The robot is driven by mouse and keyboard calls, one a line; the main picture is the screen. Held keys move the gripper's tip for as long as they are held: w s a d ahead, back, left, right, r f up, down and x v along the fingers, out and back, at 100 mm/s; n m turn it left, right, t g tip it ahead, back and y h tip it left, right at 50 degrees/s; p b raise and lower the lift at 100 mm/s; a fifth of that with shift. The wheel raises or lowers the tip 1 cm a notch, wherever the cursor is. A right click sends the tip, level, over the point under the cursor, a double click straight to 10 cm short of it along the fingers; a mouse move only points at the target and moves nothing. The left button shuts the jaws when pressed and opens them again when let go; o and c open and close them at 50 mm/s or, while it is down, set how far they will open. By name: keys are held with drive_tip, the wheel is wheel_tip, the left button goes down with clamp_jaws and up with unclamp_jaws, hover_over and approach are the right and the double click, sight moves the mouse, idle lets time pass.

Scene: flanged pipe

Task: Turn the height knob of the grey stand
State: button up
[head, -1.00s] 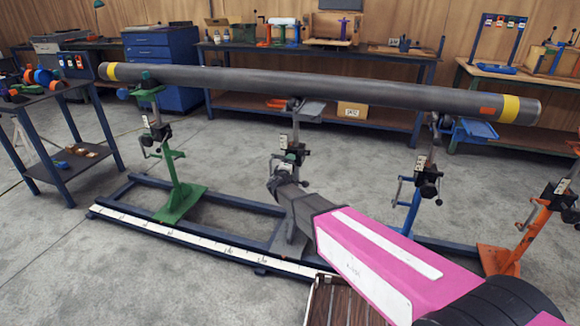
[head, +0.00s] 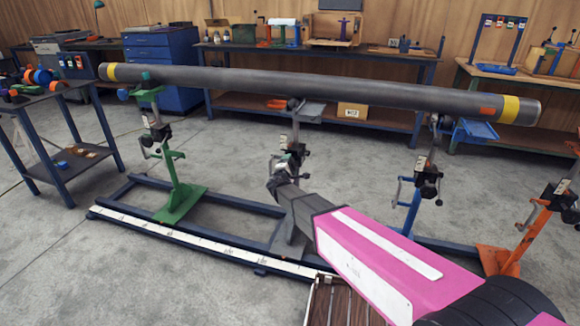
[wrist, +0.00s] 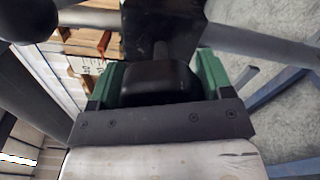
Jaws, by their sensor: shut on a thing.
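The grey stand (head: 295,129) is the middle one under the long pipe (head: 310,86), and the pipe passes over its top. My gripper (head: 279,170) is at the stand's column, at the height of its dark clamp. In the wrist view a black rounded knob (wrist: 160,80) sits between the green fingers of my gripper (wrist: 157,82). The fingers are shut on it from both sides. In the head view the knob itself is hidden by my gripper and arm.
A green stand (head: 180,198) is on the left, a blue stand (head: 411,210) right of the grey one, and an orange stand (head: 530,236) at far right. A dark blue floor frame (head: 226,200) with a white scale strip (head: 200,240) runs below.

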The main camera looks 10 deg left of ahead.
drive_tip(key=o, duration=0.9)
drive_tip(key=shift+s, duration=0.15)
drive_tip(key=s, duration=0.7)
drive_tip(key=s+a, duration=0.1)
drive_tip(key=s, duration=0.2)
drive_tip(key=shift+s, duration=0.3)
